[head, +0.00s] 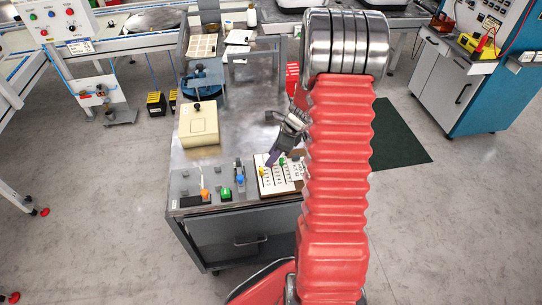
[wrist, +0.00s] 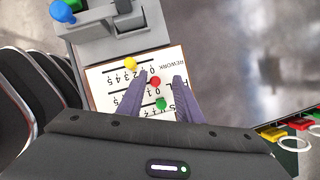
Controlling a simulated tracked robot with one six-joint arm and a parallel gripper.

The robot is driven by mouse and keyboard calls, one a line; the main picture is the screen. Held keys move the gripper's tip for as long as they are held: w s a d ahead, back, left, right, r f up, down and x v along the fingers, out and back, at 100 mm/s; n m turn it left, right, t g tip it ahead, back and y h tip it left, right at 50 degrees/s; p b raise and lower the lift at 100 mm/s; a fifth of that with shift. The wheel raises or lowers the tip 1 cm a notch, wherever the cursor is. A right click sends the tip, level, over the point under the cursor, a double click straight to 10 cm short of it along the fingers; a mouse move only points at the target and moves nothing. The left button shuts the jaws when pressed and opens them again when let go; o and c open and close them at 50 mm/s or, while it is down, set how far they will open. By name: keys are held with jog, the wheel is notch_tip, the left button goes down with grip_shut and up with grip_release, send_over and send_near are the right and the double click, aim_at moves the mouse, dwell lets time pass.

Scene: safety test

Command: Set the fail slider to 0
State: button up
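The white slider board (wrist: 98,79) shows in the wrist view with three numbered rows. A yellow knob (wrist: 131,64) is on the REWORK row, a red knob (wrist: 155,81) on the middle row, and a green knob (wrist: 161,103) on the third row. The middle row's label is partly hidden, with an L visible. My gripper (wrist: 161,77) is open, its purple fingers on either side of the red knob, nearer it on the left. I cannot tell whether a finger touches it. In the head view, the board (head: 292,185) lies at the bench's front right, below my gripper (head: 273,158).
Orange (head: 205,193), green (head: 225,193) and blue (head: 240,180) controls stand left of the board on the bench (head: 240,130). A beige box (head: 198,124) stands behind them. A blue cabinet (head: 485,90) is at the right. Open floor lies right of the bench.

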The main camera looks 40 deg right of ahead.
jog(key=shift+s+d+r, duration=0.2)
jog(key=shift+s+r, duration=0.05)
jog(key=shift+r, duration=0.35)
jog(key=v, duration=1.2)
jog(key=shift+r, duration=0.2)
